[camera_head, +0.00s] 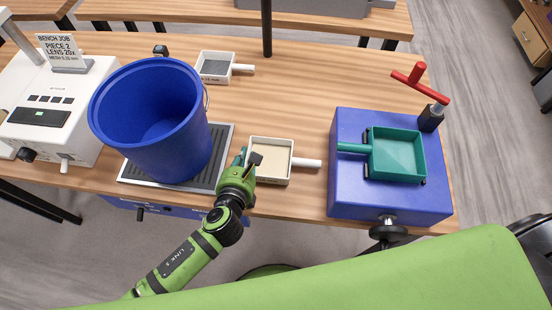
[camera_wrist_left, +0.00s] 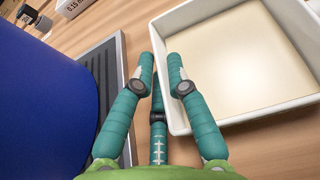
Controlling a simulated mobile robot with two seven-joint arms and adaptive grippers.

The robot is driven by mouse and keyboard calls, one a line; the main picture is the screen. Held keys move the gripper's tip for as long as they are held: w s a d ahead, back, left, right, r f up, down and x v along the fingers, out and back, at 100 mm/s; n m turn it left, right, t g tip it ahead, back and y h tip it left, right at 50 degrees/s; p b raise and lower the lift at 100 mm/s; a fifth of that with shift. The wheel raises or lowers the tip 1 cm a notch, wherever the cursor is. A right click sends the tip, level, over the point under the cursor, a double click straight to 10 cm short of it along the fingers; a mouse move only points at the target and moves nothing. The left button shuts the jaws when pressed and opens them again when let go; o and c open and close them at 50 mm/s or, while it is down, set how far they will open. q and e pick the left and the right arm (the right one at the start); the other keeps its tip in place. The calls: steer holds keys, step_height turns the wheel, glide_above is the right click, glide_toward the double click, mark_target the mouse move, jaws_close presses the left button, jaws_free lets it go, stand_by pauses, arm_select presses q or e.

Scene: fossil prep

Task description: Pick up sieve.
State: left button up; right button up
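Three sieves show in the head view. A white square one with a pale bottom and a white handle (camera_head: 270,146) lies level on the table's front part; its white wall shows in the left wrist view (camera_wrist_left: 238,120). A smaller white one with grey mesh (camera_head: 215,67) lies at the back. A green one (camera_head: 397,154) rests on the blue box. My left gripper (camera_head: 249,160) is at the left wall of the front white sieve. Its teal fingers (camera_wrist_left: 160,62) are close together at that wall; whether they grip it is unclear. My right gripper is not in view.
A large blue bucket (camera_head: 150,110) stands on a dark ribbed plate (camera_head: 215,150) just left of the gripper. A blue box (camera_head: 345,190) with a red-handled clamp (camera_head: 420,82) is at right. A white instrument with a sign (camera_head: 45,95) is far left.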

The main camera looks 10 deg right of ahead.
arm_select(q)
steer(key=shift+w+d+f, duration=0.2)
steer(key=shift+w+f, duration=0.05)
steer(key=shift+w, duration=0.3)
steer(key=shift+s, duration=0.1)
jaws_close()
steer(key=shift+r, duration=0.1)
step_height(320, 180, up, 10)
steer(key=p, duration=0.1)
